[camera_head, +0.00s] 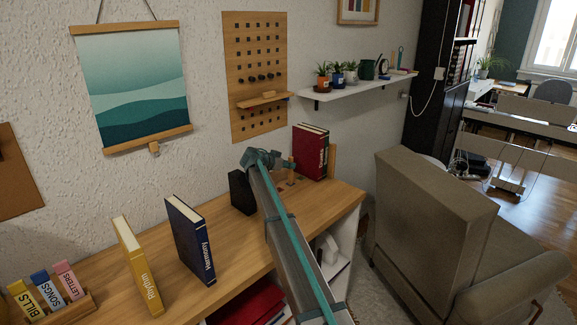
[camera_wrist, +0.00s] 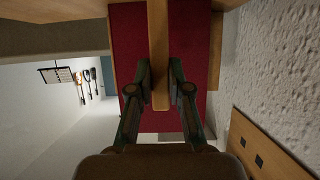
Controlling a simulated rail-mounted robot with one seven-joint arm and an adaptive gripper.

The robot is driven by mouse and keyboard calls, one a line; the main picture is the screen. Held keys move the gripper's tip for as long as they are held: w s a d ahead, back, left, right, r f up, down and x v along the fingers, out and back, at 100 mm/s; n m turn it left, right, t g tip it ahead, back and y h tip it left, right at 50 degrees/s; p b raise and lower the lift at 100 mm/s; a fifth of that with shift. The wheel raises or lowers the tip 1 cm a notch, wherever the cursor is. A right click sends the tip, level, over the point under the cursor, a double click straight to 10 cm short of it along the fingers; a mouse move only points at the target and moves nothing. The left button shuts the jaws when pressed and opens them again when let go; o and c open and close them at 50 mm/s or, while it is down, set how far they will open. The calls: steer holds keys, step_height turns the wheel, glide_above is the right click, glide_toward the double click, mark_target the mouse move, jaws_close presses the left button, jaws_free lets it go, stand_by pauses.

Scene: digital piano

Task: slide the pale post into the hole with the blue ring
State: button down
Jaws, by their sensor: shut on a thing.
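The post (camera_wrist: 158,45) is a wood-coloured bar between the two fingers of my gripper (camera_wrist: 160,92) in the wrist view. My gripper is shut on it near one end, and its other end runs out toward the top edge. In the head view my gripper (camera_head: 288,164) is over the right part of the desk, in front of the red books. The post (camera_head: 291,177) shows there as a small upright brown piece at the fingers, close above the desk. I cannot tell whether it touches the desk. No hole with a blue ring can be made out in either view.
Red books (camera_head: 311,152) stand close behind my gripper, against a wooden bookend (camera_head: 333,160). A black box (camera_head: 242,190) stands to its left. Blue (camera_head: 190,240) and yellow (camera_head: 138,265) books stand further left on the desk (camera_head: 105,283). A pegboard (camera_head: 256,115) hangs above.

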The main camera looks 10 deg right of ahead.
steer(key=shift+f, duration=0.1)
stand_by(0.3)
steer(key=c, duration=1)
jaws_free()
steer(key=shift+r, duration=0.2)
steer(key=shift+r+b, duration=0.45)
steer(key=shift+r, duration=2.35)
